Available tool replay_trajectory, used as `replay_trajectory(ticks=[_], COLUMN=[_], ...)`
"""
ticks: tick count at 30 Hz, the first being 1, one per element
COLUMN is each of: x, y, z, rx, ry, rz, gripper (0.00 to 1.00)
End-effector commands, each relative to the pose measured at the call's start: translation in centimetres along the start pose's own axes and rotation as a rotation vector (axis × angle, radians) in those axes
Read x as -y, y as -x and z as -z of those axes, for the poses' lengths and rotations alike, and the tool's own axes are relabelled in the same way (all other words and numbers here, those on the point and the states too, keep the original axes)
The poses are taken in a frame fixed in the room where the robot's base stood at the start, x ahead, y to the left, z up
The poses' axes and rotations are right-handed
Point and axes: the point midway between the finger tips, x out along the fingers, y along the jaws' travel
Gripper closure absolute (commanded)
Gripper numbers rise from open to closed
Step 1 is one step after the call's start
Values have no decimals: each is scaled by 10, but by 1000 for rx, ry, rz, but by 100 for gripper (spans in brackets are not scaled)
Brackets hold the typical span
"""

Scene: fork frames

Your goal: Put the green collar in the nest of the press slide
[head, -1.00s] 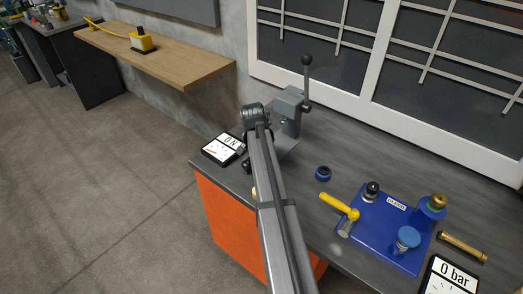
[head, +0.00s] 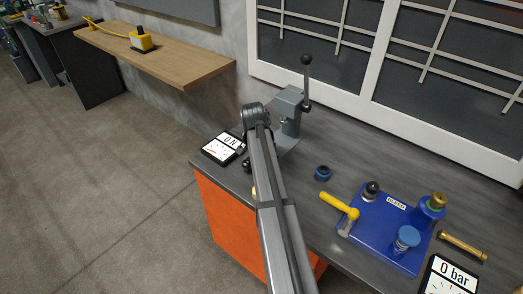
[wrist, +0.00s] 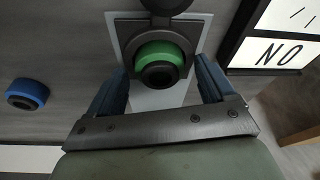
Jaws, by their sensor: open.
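The green collar (wrist: 172,50) is a short green ring with a dark centre. In the wrist view it sits in the dark nest of the press slide (wrist: 121,36), on a light grey plate; I cannot tell whether it is fully seated. My gripper (wrist: 160,72) is open, with one blue finger on each side of the collar and visible room at both sides. In the head view the grey press (head: 290,105) with its upright lever stands at the back of the bench. My arm hides the collar and nest there.
A dark round press part (wrist: 167,5) hangs close beyond the collar. A force display (head: 222,148) reading 0 N lies left of the press.

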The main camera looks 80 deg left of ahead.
Motion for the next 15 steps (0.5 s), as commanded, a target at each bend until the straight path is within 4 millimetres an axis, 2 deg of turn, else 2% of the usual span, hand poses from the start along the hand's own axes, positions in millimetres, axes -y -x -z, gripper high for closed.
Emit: replay_trajectory(ticks=[5, 15], x=[0, 0], y=[20, 84], z=[0, 0], rx=[-2, -3], ry=[0, 0], rz=[2, 2], gripper=[17, 17])
